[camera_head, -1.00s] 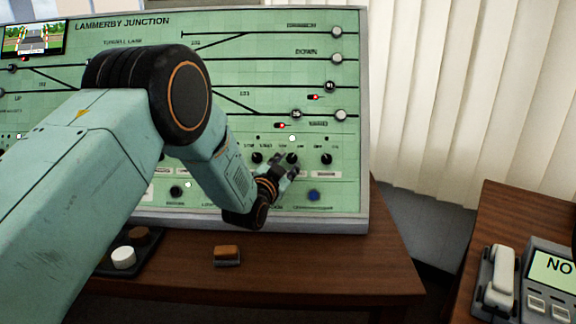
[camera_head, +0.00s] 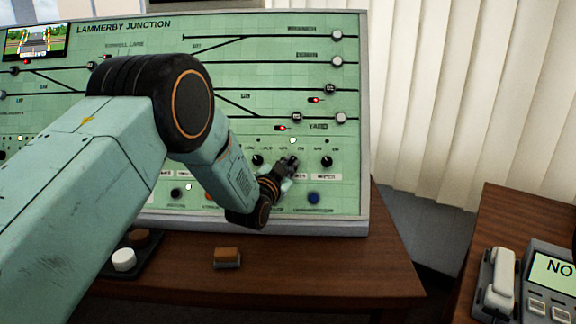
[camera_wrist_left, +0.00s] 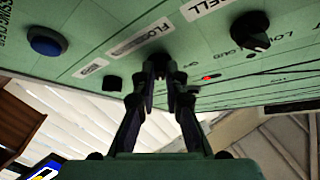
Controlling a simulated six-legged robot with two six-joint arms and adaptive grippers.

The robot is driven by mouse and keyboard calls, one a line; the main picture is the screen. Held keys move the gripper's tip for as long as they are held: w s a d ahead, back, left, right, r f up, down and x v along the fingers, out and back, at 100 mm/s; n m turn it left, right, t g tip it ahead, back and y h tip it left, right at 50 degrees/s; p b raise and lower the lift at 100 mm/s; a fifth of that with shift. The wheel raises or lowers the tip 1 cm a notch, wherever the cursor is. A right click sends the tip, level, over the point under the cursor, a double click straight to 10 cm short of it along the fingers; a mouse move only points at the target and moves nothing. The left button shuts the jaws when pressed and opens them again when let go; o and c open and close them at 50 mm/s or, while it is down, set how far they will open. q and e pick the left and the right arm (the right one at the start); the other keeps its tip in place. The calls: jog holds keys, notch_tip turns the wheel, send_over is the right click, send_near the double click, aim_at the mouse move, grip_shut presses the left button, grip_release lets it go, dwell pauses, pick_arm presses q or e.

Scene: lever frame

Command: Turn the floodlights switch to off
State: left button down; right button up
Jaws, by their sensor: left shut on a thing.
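The green control panel (camera_head: 330,190) stands on a wooden desk. In the left wrist view a label starting "FLO" (camera_wrist_left: 143,40) sits beside the floodlights switch, a dark knob (camera_wrist_left: 160,60) mostly hidden by my fingers. My left gripper (camera_head: 290,164) is at the panel's lower right, between two other black knobs. In the left wrist view its two fingers (camera_wrist_left: 168,78) are shut on the floodlights switch. The switch's pointer direction is hidden. My right gripper is not in view.
Black knobs flank the gripper at left (camera_head: 257,160) and right (camera_head: 326,161). A blue button (camera_head: 313,197) lies below right. A brown block (camera_head: 227,257) and a white button (camera_head: 123,259) are on the desk. A telephone (camera_head: 497,283) stands at right.

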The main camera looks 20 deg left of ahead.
pick_arm(q)
jog(key=shift+r+n, duration=0.1)
jog(key=shift+n, duration=0.3)
jog(key=n+y, duration=0.1)
jog(key=n, duration=0.1)
jog(key=n+y+b, duration=0.1)
jog(key=n, duration=0.1)
jog(key=shift+w+d+t+y, duration=0.1)
jog(key=shift+d+t+y, duration=0.2)
jog(key=shift+d+t, duration=0.1)
jog(key=n+y, duration=0.3)
jog(key=n, duration=0.2)
jog(key=shift+d, duration=0.15)
jog(key=n+y, duration=0.1)
jog(key=n+g+y, duration=0.1)
jog(key=n, duration=0.1)
jog(key=n+y, duration=0.1)
jog(key=n, duration=0.1)
jog(key=shift+w+d+r+g, duration=0.1)
jog(key=shift+w+d+g, duration=0.05)
jog(key=shift+d+g, duration=0.15)
jog(key=shift+w+r+n+g+y+p, duration=0.1)
jog(key=shift+n+g+y+p, duration=0.75)
jog(key=shift+n, duration=1.35)
jog(key=shift+n+g+y, duration=0.25)
jog(key=shift+n+y, duration=0.05)
jog(key=shift+y, duration=0.05)
